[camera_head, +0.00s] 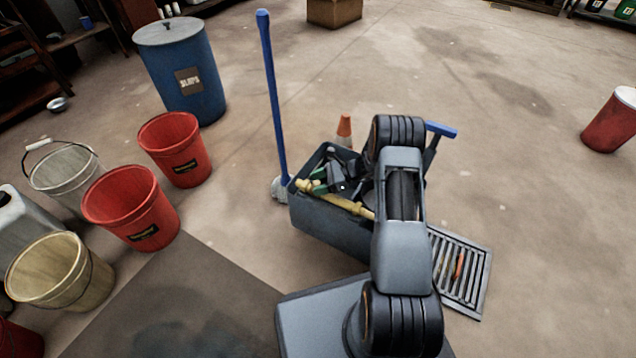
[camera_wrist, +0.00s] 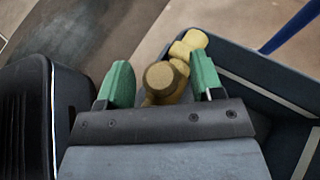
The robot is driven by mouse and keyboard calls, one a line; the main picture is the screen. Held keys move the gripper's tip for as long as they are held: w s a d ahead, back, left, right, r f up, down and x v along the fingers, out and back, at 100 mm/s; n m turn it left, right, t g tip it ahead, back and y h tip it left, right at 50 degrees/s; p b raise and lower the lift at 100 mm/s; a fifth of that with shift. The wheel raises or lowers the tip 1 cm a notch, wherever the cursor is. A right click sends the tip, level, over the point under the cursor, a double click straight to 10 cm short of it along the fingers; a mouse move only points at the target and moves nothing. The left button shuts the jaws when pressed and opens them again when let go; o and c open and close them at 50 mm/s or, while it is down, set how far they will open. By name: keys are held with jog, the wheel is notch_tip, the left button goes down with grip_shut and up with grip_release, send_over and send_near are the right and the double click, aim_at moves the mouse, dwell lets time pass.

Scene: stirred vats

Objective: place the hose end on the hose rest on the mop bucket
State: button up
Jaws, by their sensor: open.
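The mop bucket (camera_head: 328,222) is a dark blue-grey box standing on the floor in the middle of the head view. A yellow hose end (camera_head: 345,204) lies along its front rim. In the wrist view, a round, dull yellow end of the hose (camera_wrist: 163,82) sits between my green fingers, with lighter yellow lobes (camera_wrist: 188,44) beyond it at the bucket's edge. My gripper (camera_wrist: 160,80) is open, one finger on each side of the yellow piece. I cannot tell whether either finger touches it. The hose rest cannot be told apart from the yellow parts.
A blue-handled mop (camera_head: 272,95) stands upright at the bucket's left. An orange cone (camera_head: 344,130) is behind it and a floor grate (camera_head: 470,262) is at its right. Red buckets (camera_head: 130,207) and a blue drum (camera_head: 183,70) stand left. Floor at the right is mostly clear.

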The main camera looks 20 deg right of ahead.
jog(key=shift+d+r, duration=0.2)
jog(key=shift+r, duration=0.15)
jog(key=p+v, duration=0.4)
jog(key=v, duration=0.7)
jog(key=s+a+r+n+g+h, duration=0.25)
jog(key=s+a+r+n, duration=0.2)
jog(key=r, duration=0.35)
jog(key=s+a+r+n+g+h, duration=0.1)
jog(key=s+a+r+n+h, duration=0.3)
jog(key=r, duration=0.4)
jog(key=s+a+r+n+t+h, duration=0.1)
jog(key=s+r+n+t+h, duration=0.1)
jog(key=s+n, duration=0.3)
jog(key=s+a+r+n+t+h, duration=0.1)
jog(key=s+r+n+h, duration=0.3)
jog(key=s, duration=0.4)
jog(key=shift+s+r+n+t+h, duration=0.3)
jog(key=shift+r+n+t, duration=0.4)
jog(key=shift+n, duration=0.45)
jog(key=shift+w+r, duration=0.1)
